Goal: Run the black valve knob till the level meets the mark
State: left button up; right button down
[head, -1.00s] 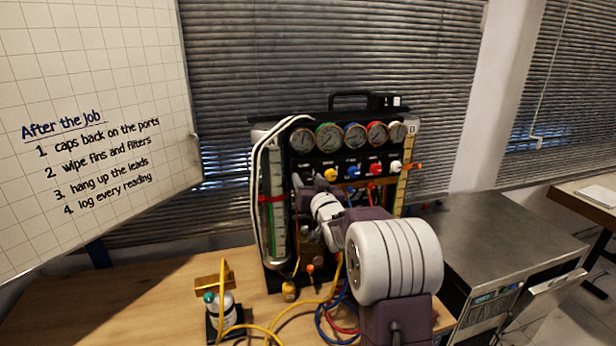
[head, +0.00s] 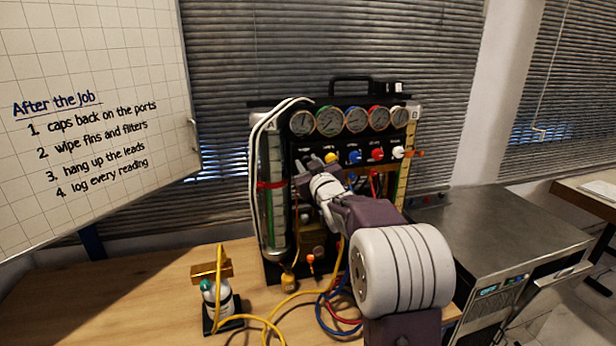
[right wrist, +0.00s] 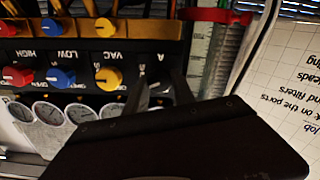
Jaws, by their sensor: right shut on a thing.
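The gauge rig (head: 340,103) stands on the wooden bench with a row of round gauges. My right gripper (head: 304,166) reaches the left end of its knob row, left of the yellow knob (head: 331,158). Its dark fingers (right wrist: 158,88) also show in the right wrist view, shut at the black valve knob's place. The black knob itself is hidden by the fingers and the dark panel. The glass level tube (head: 277,215) stands at the rig's left with a red band (head: 271,185) around it. The liquid level is too small to tell. My left gripper is out of view.
Blue (head: 354,157), red (head: 377,154) and white (head: 398,152) knobs sit to the right. A metal cabinet (head: 490,235) stands at right, a whiteboard (head: 90,60) at left.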

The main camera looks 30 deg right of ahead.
jog(key=c, duration=1.1)
grip_release()
jog(key=shift+o, duration=0.2)
jog(key=b+v, duration=0.1)
jog(key=v, duration=0.8)
jog(key=shift+b, duration=0.35)
